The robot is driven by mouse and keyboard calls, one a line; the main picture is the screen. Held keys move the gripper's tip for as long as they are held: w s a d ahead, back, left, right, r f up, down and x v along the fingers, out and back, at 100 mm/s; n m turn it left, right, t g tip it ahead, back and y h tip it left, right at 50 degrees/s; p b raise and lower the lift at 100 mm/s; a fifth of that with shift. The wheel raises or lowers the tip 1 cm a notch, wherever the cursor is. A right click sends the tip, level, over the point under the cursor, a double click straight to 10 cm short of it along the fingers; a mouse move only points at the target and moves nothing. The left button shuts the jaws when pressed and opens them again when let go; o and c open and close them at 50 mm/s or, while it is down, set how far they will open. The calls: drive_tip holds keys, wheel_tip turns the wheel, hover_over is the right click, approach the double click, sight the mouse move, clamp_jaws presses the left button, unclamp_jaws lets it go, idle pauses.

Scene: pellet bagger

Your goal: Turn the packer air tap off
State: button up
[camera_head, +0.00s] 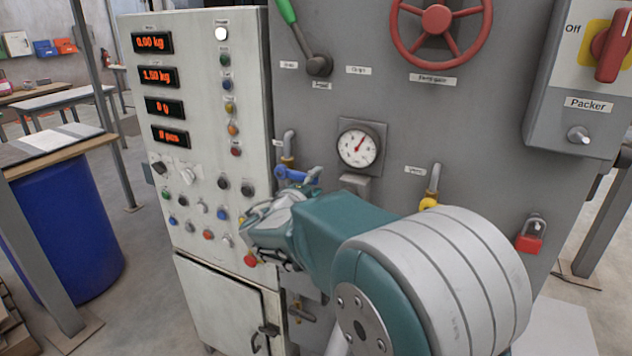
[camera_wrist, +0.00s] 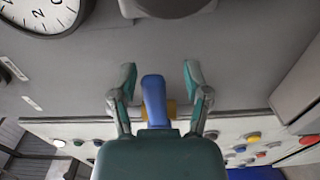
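A tap with a blue lever handle (camera_head: 300,176) sits below a bent grey pipe on the grey machine panel (camera_head: 320,105), left of the round gauge. The label beside it is too small to read. In the wrist view, the blue handle (camera_wrist: 154,98) stands between the two fingers of my gripper (camera_wrist: 159,76), with a gap on each side. A brass-coloured part of the tap shows behind it. My gripper is open. In the head view, my gripper (camera_head: 292,192) is at the tap, and my wrist partly hides it.
A second tap with a yellow handle (camera_head: 428,203) is to the right, partly behind my arm. A pressure gauge (camera_head: 358,147) lies between them. A white control cabinet (camera_head: 205,120) with buttons stands left. A Packer switch box (camera_head: 587,80) and a red padlock (camera_head: 530,240) are right.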

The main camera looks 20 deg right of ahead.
drive_tip(key=shift+a+r, duration=0.1)
drive_tip(key=v, duration=1.2)
drive_tip(key=s+d+f+m+g+y, duration=0.45)
drive_tip(key=s+d+g, duration=0.4)
drive_tip(key=s, duration=0.55)
drive_tip(key=s+a+f+m+t+y, duration=0.1)
drive_tip(key=s+a+f+m+y, duration=0.2)
drive_tip(key=s+a+y, duration=0.3)
drive_tip(key=s+m+y, duration=0.1)
drive_tip(key=s+y, duration=0.1)
drive_tip(key=s, duration=0.2)
drive_tip(key=shift+s+f, duration=0.15)
drive_tip(key=shift+f, duration=0.1)
